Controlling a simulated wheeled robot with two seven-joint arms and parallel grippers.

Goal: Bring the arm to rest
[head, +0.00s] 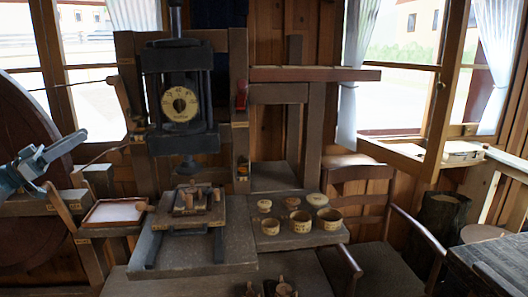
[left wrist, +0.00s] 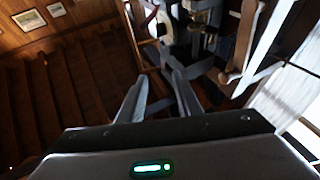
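My left gripper (head: 62,147) is at the left edge of the head view, raised in front of the window and the large dark wheel, left of the press. It holds nothing that I can see. In the left wrist view its two grey fingers (left wrist: 161,88) stand apart with an empty gap between them. My right gripper and right arm are not in view.
A dark press (head: 181,143) with a round dial stands at the centre-left. A pale-topped tray (head: 115,212) lies below my left gripper. Several small round pots and lids stand on a board (head: 263,241) right of the press. A wooden chair (head: 363,173) stands farther right.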

